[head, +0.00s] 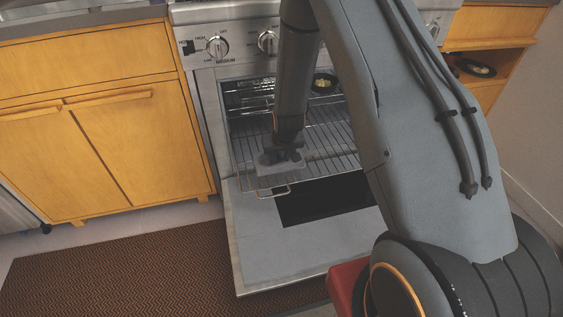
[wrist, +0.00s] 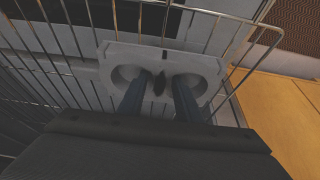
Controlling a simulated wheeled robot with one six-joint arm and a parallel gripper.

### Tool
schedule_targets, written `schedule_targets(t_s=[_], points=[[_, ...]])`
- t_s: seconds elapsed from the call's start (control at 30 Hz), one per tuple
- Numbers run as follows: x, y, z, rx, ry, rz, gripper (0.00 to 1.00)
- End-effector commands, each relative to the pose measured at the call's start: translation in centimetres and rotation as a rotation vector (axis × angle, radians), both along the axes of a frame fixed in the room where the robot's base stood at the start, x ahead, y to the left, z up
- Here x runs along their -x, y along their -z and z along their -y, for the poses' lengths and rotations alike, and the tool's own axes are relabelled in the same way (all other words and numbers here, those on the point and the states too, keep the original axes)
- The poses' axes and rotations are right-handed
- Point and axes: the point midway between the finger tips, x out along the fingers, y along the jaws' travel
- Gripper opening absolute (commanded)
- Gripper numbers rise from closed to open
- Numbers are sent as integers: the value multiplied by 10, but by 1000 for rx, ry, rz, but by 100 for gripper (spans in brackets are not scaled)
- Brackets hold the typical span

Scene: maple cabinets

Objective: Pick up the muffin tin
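The muffin tin (head: 284,168) is small and grey, and it sits at the front left of the pulled-out oven rack (head: 325,143). In the wrist view, the muffin tin (wrist: 208,62) shows two round cups side by side, with a small dark spot between them. My gripper (head: 282,150) is right above the tin, pointing down. In the wrist view, my gripper's two fingers (wrist: 160,90) are apart, one reaching down at each cup, with the tin's middle part between them. I see no clear contact on that middle part. The finger ends are partly hidden.
The oven door (head: 300,245) is folded down below the rack. Wooden cabinets (head: 100,120) stand at left. A brown mat (head: 120,270) lies on the floor.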

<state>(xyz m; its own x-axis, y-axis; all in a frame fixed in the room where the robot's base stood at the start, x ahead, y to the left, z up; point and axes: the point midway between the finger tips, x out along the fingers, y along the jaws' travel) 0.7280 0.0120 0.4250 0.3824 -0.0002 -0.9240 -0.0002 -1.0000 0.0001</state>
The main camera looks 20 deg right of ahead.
Motion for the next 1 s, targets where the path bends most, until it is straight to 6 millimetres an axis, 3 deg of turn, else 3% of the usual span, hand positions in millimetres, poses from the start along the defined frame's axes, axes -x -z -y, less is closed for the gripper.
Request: schedule_targets(t_s=[0.27, 0.43, 0.83, 1.0], points=[[-2, 4, 0, 0, 0, 0, 30], [-2, 4, 0, 0, 0, 0, 1], [-3, 1, 0, 0, 0, 2, 0], [-3, -21, 0, 0, 0, 4, 0]])
